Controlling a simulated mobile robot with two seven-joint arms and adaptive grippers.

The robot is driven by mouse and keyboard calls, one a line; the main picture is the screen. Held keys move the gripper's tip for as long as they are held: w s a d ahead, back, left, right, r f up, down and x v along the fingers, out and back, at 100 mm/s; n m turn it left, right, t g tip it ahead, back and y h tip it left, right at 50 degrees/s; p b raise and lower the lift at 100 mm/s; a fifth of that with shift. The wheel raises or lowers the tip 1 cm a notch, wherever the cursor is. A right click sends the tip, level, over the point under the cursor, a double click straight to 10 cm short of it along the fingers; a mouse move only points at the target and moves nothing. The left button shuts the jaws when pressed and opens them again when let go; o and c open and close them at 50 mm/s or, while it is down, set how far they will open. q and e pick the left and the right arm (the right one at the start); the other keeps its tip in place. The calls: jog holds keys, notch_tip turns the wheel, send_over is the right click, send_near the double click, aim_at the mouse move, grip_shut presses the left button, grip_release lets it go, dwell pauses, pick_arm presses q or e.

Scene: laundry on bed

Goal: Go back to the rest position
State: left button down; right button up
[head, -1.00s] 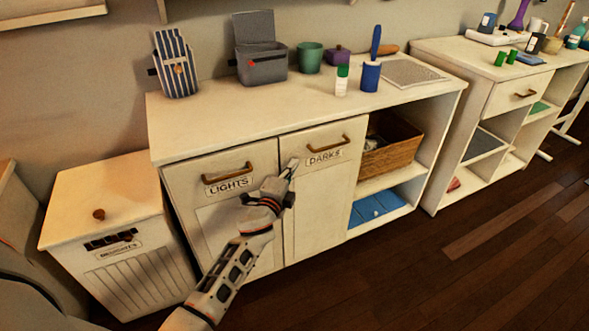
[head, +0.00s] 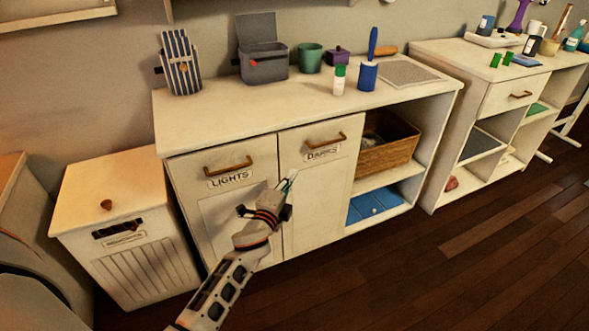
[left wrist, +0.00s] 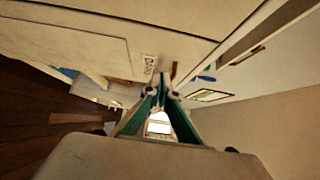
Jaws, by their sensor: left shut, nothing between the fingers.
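My left gripper (head: 289,178) is shut and empty, in front of the cabinet doors, a little below the DARKS label. In the left wrist view its fingertips (left wrist: 165,82) meet close to the pale cabinet front. The LIGHTS door (head: 222,215) and the DARKS door (head: 325,190) of the white cabinet are both closed, each with a brass handle. My right gripper is in neither view.
A white hamper (head: 120,232) stands left of the cabinet. The cabinet top (head: 225,117) holds a striped holder (head: 181,66), a grey bin (head: 264,65) and a green cup (head: 310,58). A wicker basket (head: 388,150) sits on the open shelf. Wooden floor (head: 400,275) is clear in front.

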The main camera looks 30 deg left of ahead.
pick_arm(q)
jog(key=s+d+f+n+g+h+p, duration=0.1)
jog(key=s+d+n+p, duration=0.3)
jog(key=s, duration=0.9)
jog(key=s+d+f+n+g+h+p, duration=0.2)
jog(key=s+d+f+n+g+p, duration=0.1)
jog(key=s, duration=1)
jog(key=s+d+f+n+g+h+p, duration=0.1)
jog(key=s+d+f+n+g+p, duration=0.2)
jog(key=s, duration=1.1)
jog(key=d+n+p, duration=0.1)
jog(key=d+n, duration=0.1)
jog(key=d, duration=0.1)
jog(key=shift+d+f+h+p, duration=0.2)
jog(key=shift+d+h+p, duration=0.05)
jog(key=shift+h+p, duration=0.15)
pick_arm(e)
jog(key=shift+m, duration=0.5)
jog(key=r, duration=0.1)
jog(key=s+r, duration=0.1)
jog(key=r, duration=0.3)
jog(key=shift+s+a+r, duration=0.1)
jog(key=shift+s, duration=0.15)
